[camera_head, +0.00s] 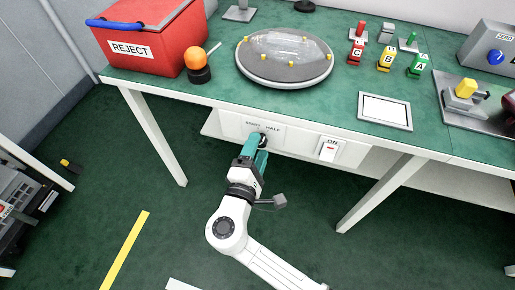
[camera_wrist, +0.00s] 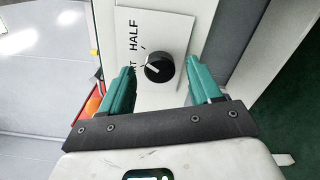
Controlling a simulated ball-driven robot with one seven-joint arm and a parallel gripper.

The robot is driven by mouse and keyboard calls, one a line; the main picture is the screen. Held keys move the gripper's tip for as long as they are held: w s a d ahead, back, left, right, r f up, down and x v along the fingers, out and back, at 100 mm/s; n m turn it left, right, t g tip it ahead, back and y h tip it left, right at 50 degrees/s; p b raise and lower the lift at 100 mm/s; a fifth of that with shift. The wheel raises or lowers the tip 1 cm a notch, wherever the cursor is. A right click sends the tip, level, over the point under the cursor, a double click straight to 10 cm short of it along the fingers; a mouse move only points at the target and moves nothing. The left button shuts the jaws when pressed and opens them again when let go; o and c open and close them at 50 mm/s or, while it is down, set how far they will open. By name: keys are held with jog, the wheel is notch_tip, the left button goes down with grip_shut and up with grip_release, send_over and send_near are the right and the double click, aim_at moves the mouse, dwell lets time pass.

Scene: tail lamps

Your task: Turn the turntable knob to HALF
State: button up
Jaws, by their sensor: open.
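The turntable knob (camera_wrist: 158,67) is black and round with a white pointer line, set in a white panel (camera_wrist: 148,28) in the wrist view. HALF is printed above it, and another word is partly hidden by the left finger. I cannot tell exactly which mark the pointer meets. My gripper (camera_wrist: 160,70) is open, with one green finger on each side of the knob and visible gaps. In the head view my gripper (camera_head: 261,151) reaches the panel under the table front and mostly hides the knob. The turntable (camera_head: 286,77) stands above on the table, carrying a clear lamp cover (camera_head: 285,46).
A white ON switch (camera_head: 329,149) is on the same panel to the right. The green table (camera_head: 215,92) overhangs the panel. A red REJECT bin (camera_head: 150,40) and an orange lamp (camera_head: 196,58) stand at left. A table leg (camera_head: 150,130) is left of my arm.

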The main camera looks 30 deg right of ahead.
jog(key=v, duration=1)
jog(key=shift+p, duration=0.35)
jog(key=shift+s+a, duration=0.1)
jog(key=shift+c, duration=0.4)
dwell(1.5)
